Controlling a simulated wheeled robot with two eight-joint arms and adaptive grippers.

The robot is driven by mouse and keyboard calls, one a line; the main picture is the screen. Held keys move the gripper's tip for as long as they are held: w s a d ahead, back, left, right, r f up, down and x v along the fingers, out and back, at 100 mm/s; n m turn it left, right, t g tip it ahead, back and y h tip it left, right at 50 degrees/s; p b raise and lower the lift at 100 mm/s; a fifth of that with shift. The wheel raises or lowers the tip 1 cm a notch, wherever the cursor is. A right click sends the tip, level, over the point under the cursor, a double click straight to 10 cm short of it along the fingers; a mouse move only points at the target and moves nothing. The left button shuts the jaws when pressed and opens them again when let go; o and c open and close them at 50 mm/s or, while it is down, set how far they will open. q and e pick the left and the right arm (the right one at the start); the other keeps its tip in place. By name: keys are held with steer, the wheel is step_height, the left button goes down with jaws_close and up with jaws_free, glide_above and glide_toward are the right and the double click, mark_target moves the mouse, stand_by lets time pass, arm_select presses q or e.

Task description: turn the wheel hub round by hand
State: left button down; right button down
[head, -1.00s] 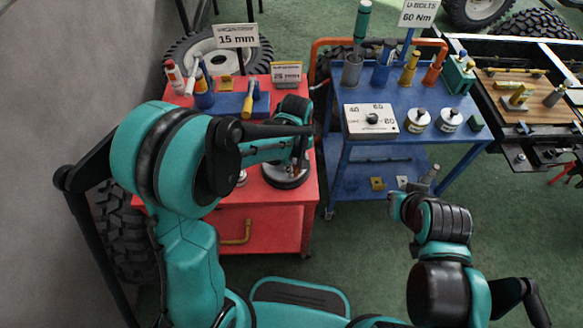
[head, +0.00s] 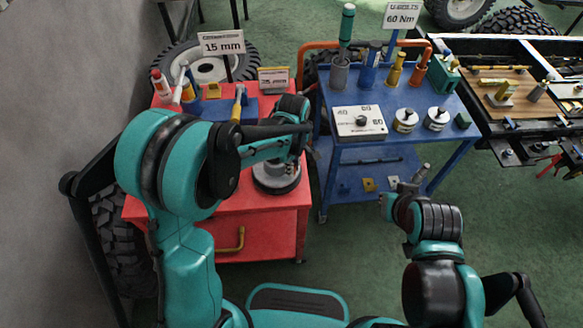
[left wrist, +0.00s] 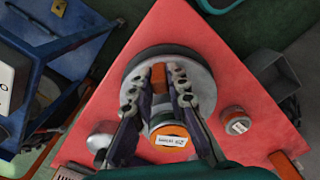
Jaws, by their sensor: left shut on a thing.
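The wheel hub (head: 277,184) is a round, dark-rimmed grey disc on the red cart's top. In the left wrist view its pale metal face and black rim (left wrist: 140,64) show around my fingers. My left gripper (left wrist: 166,72) is over the hub with its fingers close together. They are shut on an orange-brown part (left wrist: 158,78) at the hub, which I take to be part of it. In the head view my left gripper (head: 291,152) partly hides the hub. My right arm hangs in front of the blue cart; its finger state is unclear.
The red cart (head: 215,222) also carries bottles, a blue block and signs. The blue cart (head: 408,135) with several tools stands close on the right.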

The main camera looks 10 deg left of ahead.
arm_select(q)
steer(key=shift+w+d+n, duration=0.1)
steer(key=shift+w+n, duration=0.1)
steer(key=shift+n, duration=0.1)
stand_by(0.4)
steer(key=c, duration=1.5)
jaws_free()
step_height(320, 180, up, 12)
